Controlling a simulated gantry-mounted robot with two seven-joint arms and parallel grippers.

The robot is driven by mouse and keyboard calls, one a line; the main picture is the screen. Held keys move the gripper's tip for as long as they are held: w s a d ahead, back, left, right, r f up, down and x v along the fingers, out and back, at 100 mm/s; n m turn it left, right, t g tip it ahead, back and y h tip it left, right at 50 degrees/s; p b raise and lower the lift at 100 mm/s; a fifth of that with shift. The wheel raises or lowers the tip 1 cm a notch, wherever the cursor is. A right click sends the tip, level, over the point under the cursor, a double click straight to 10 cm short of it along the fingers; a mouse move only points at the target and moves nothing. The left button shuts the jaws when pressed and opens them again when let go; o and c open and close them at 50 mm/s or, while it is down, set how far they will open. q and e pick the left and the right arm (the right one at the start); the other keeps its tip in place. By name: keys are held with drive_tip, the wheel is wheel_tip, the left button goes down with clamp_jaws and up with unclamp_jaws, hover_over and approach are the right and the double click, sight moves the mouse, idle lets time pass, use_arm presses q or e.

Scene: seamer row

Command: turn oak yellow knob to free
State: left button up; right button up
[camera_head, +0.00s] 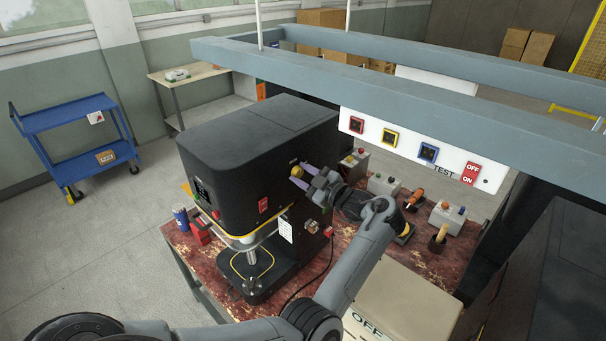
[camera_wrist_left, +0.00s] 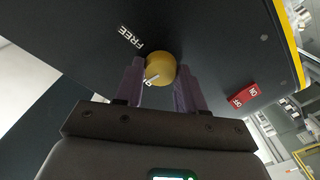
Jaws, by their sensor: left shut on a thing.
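The yellow knob (camera_head: 296,171) sits on the side of the black seamer machine (camera_head: 235,140). In the left wrist view the round knob (camera_wrist_left: 161,66) stands out from the dark panel, with a white FREE label (camera_wrist_left: 130,37) above and left of it. A small white mark shows at the knob's lower left edge. My left gripper (camera_head: 302,177) reaches the knob from the right. Its purple fingers (camera_wrist_left: 158,82) are shut on the knob, one on each side. My right gripper is not in view.
A red label (camera_wrist_left: 240,95) lies right of the knob. A blue cart (camera_head: 75,125) stands at left.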

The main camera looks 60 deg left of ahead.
use_arm(q)
drive_tip(key=m+p, duration=0.1)
drive_tip(key=m, duration=0.2)
drive_tip(key=shift+r+m+p, duration=0.2)
drive_tip(key=shift+m+p, duration=0.1)
drive_tip(key=shift+p, duration=0.05)
drive_tip(key=m+p, duration=0.2)
drive_tip(key=m, duration=0.2)
drive_tip(key=shift+w+m, duration=0.1)
drive_tip(key=shift+m, duration=0.2)
drive_tip(key=m+p, duration=0.3)
drive_tip(key=m, duration=0.2)
drive_tip(key=shift+f+m+p, duration=0.15)
drive_tip(key=shift+m+p, duration=0.45)
drive_tip(key=shift+m, duration=0.6)
drive_tip(key=o, duration=1)
drive_tip(key=shift+w, duration=0.1)
drive_tip(key=shift+o, duration=0.2)
drive_tip(key=shift+f, duration=0.1)
